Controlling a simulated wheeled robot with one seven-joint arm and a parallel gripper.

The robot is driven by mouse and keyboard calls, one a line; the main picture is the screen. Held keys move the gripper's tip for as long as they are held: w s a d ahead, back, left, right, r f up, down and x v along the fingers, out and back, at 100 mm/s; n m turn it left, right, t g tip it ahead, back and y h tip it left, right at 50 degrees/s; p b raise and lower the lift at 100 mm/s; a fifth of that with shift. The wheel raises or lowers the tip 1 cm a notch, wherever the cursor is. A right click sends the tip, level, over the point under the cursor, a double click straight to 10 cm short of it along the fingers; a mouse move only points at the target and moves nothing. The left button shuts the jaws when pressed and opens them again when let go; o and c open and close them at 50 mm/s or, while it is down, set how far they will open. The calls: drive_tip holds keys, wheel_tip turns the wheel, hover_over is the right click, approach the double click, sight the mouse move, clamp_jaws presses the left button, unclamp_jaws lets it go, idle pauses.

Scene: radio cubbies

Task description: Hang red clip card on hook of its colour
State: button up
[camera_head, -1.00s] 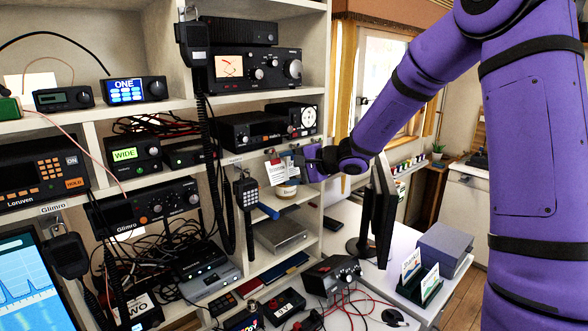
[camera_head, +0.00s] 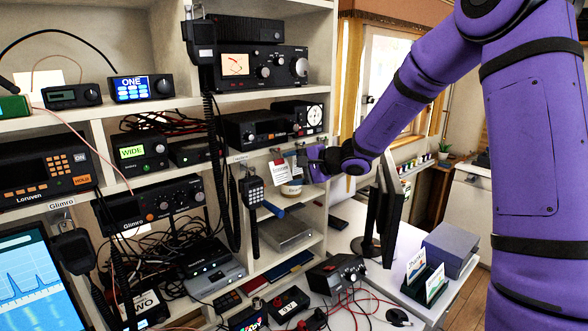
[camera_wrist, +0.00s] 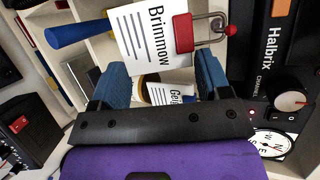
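The white card with its red clip (camera_wrist: 183,32) hangs from a metal wire loop at the shelf edge; the card (camera_wrist: 140,35) reads "Brimmow" in the wrist view. In the head view the card (camera_head: 279,172) hangs below the middle shelf, just left of my gripper (camera_head: 300,158). My gripper's two blue fingers (camera_wrist: 158,80) are apart with no card pinched between them. The card and clip lie just beyond the fingertips.
A radio with a dial (camera_head: 298,114) sits above. A monitor (camera_head: 385,210) stands close on the right.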

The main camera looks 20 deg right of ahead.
drive_tip(key=o, duration=0.5)
drive_tip(key=v, duration=1.1)
drive_tip(key=s+a+r+n+g+h, duration=0.1)
drive_tip(key=s+a+r+n+g, duration=0.2)
drive_tip(key=s, duration=0.6)
drive_tip(key=s+a+r+n+g+h, duration=0.1)
drive_tip(key=s+a+n+g+h, duration=0.1)
drive_tip(key=s+a+n, duration=0.45)
drive_tip(key=s+d+h, duration=0.2)
drive_tip(key=s+d, duration=0.1)
drive_tip(key=s, duration=0.3)
drive_tip(key=s+d+r+n+h, duration=0.1)
drive_tip(key=s+d+h, duration=0.1)
drive_tip(key=s, duration=0.4)
drive_tip(key=s+d+r+h, duration=0.1)
drive_tip(key=s+d+h, duration=0.2)
drive_tip(key=s, duration=0.3)
drive_tip(key=shift+s+d+r, duration=0.15)
drive_tip(key=shift+s+d, duration=0.05)
drive_tip(key=shift+d, duration=0.1)
